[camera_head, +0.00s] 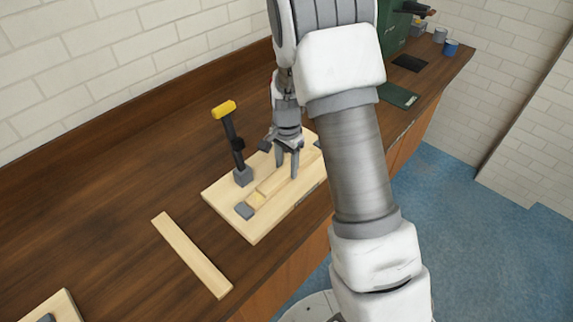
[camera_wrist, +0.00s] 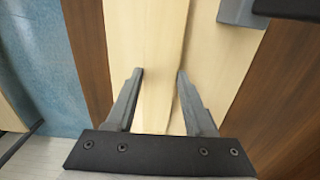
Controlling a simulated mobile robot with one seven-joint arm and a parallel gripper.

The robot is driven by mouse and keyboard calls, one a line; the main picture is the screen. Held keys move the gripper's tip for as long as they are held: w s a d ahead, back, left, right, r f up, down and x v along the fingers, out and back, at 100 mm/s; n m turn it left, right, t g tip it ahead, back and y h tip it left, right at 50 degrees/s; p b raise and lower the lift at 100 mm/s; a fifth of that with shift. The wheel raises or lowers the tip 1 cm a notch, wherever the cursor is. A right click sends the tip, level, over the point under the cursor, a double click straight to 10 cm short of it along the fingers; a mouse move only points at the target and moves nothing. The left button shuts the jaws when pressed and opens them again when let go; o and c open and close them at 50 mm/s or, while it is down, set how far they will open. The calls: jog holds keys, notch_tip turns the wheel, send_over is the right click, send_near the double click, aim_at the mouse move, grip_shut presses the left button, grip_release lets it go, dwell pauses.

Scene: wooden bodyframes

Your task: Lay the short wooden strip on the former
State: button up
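A pale wooden board (camera_head: 252,230), seemingly the former, lies on the brown bench. It carries a clamp (camera_head: 238,150) with a yellow handle, a small grey block (camera_head: 244,211) and a raised pale strip (camera_head: 270,185) along its length. A loose pale strip (camera_head: 190,255) lies flat on the bench, left of the board. I cannot tell which strip is the short one. My gripper (camera_head: 287,165) points down over the board at the raised strip. In the wrist view its fingers (camera_wrist: 160,73) stand apart with pale wood between them; contact is unclear.
The brown bench (camera_head: 110,210) has free room left of the board. Another pale wooden piece (camera_head: 55,307) sits at the bottom left. A dark green machine (camera_head: 393,30), a dark flat pad (camera_head: 398,95) and cups (camera_head: 450,47) are at the far end. A brick wall (camera_head: 120,50) backs the bench.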

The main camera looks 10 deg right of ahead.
jog(key=o, duration=0.5)
jog(key=shift+r, duration=0.1)
notch_tip(320, 180, up, 17)
jog(key=shift+r, duration=0.1)
jog(key=shift+s+r, duration=0.1)
dwell(0.5)
jog(key=s+r+n+t, duration=0.3)
jog(key=s+r+n, duration=0.2)
jog(key=s+r, duration=0.5)
jog(key=s+n+t, duration=0.1)
jog(key=s+n, duration=0.1)
jog(key=s, duration=0.2)
jog(key=s+n, duration=0.2)
jog(key=s, duration=0.3)
jog(key=s+f+n+t, duration=0.1)
jog(key=s+n, duration=0.1)
jog(key=s, duration=0.3)
jog(key=shift+s+f+t, duration=0.1)
jog(key=shift+t, duration=0.2)
